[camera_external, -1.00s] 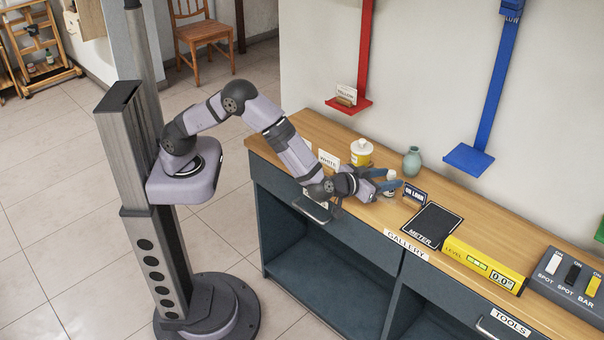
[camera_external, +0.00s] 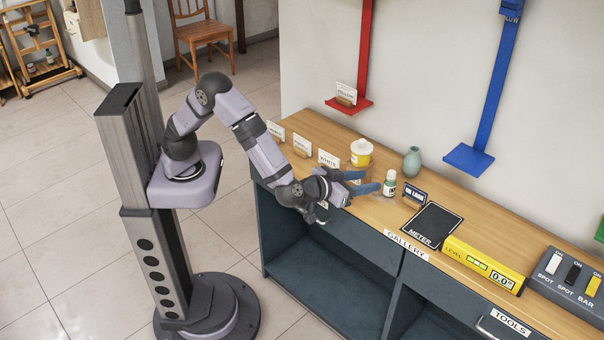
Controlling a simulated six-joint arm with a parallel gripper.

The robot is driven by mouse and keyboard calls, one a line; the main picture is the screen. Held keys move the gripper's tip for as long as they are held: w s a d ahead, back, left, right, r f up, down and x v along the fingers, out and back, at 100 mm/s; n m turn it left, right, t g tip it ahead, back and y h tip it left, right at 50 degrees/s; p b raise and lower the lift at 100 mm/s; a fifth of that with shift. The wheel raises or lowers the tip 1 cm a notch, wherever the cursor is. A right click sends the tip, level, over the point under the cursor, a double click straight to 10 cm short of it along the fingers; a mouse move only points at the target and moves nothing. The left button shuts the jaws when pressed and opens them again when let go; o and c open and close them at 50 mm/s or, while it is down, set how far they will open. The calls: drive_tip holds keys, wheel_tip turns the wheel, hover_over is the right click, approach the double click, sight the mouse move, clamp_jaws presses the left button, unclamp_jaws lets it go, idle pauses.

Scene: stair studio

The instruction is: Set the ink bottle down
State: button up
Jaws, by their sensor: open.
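The ink bottle (camera_external: 389,185) is small, with a white cap and a green and white label. It stands upright on the wooden counter (camera_external: 310,133), beside a small dark sign. My gripper (camera_external: 371,182) is to the left of the bottle, its blue fingers spread and pointing toward it. A small gap shows between the fingertips and the bottle, and nothing is in the gripper.
A yellow and white jar (camera_external: 361,154) and a grey-green vase (camera_external: 412,162) stand behind. The dark sign (camera_external: 414,193), a black meter mat (camera_external: 434,224) and a yellow level (camera_external: 484,264) lie to the right. Several white cards stand on the left.

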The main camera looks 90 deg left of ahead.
sight(390, 185)
drive_tip(key=shift+v, duration=1.15)
drive_tip(key=shift+c, duration=0.7)
drive_tip(key=m, duration=0.4)
drive_tip(key=w+m+p, duration=0.1)
drive_tip(key=m, duration=0.3)
drive_tip(key=f+m+p, duration=0.1)
drive_tip(key=m, duration=0.4)
drive_tip(key=shift+w+a+g, duration=0.25)
drive_tip(key=shift+w+g, duration=0.05)
drive_tip(key=shift+w, duration=0.1)
drive_tip(key=m, duration=0.4)
drive_tip(key=w+m+p, duration=0.1)
drive_tip(key=m, duration=0.1)
drive_tip(key=shift+a+f+m, duration=0.2)
drive_tip(key=shift+f+m, duration=0.1)
drive_tip(key=shift+f, duration=0.1)
drive_tip(key=m, duration=0.4)
drive_tip(key=m+p, duration=0.1)
drive_tip(key=m, duration=0.1)
drive_tip(key=shift+w+a+f+g, duration=0.15)
drive_tip(key=shift+w+f+g, duration=0.15)
drive_tip(key=shift+w+f, duration=0.05)
drive_tip(key=m, duration=0.4)
drive_tip(key=shift+w+a+f+p, duration=0.15)
drive_tip(key=shift+w+f+p, duration=0.05)
drive_tip(key=shift+f+p, duration=0.1)
drive_tip(key=m, duration=0.5)
drive_tip(key=shift+w+a+f+p, duration=0.15)
drive_tip(key=shift+w+f+p, duration=0.1)
drive_tip(key=shift+f+p, duration=0.05)
